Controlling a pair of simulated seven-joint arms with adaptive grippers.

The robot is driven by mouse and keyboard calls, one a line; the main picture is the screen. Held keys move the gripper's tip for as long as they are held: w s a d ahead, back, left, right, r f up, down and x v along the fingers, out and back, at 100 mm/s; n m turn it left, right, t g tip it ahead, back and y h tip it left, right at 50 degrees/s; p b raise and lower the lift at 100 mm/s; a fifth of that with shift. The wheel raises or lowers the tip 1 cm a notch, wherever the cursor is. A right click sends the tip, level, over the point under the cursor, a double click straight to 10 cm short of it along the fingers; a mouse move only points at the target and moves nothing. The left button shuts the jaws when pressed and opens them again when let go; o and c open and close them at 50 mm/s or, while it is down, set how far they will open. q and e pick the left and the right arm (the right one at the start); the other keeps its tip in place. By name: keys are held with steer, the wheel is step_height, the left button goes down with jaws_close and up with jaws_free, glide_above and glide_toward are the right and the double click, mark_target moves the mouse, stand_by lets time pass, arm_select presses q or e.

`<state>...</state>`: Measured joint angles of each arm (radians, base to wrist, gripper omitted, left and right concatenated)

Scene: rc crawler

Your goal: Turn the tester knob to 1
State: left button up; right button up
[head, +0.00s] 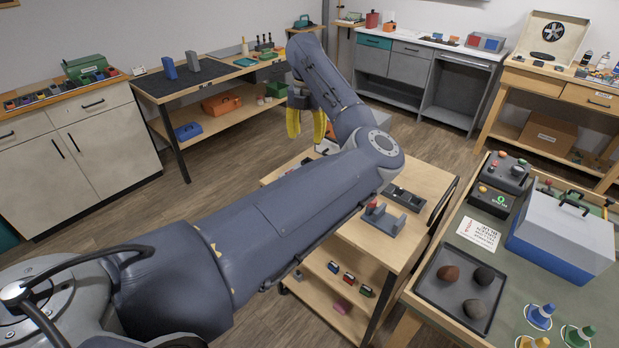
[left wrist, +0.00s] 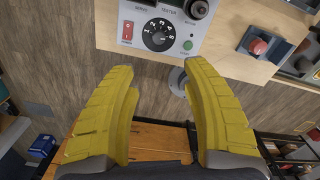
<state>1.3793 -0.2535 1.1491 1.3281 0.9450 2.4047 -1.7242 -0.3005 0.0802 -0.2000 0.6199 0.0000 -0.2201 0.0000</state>
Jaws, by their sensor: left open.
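The tester (left wrist: 143,42) is a light grey panel at the top of the left wrist view, on a wooden top. Its black round knob (left wrist: 160,34) has white numbers around it; I cannot tell which number it points to. A red switch (left wrist: 127,32) is left of the knob and a green button (left wrist: 188,45) is right of it. My left gripper (left wrist: 160,72) is open and empty, its yellow fingers apart from the knob, which shows above the gap between the tips. In the head view my left gripper (head: 306,123) hangs beyond my forearm, which hides most of the tester.
The wooden cart (head: 400,250) holds a grey fixture with a red part (head: 384,217) and a dark grey device (head: 405,197). A bench at the right carries a blue and white box (head: 562,238) and a dark tray (head: 428,290) with rocks. Floor is clear around the cart's far side.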

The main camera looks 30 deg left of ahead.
arm_select(q)
step_height(320, 180, down, 17)
steer(key=shift+a+r, duration=0.1)
steer(key=shift+r, duration=0.1)
stand_by(0.4)
steer(key=shift+c, duration=0.2)
jaws_close()
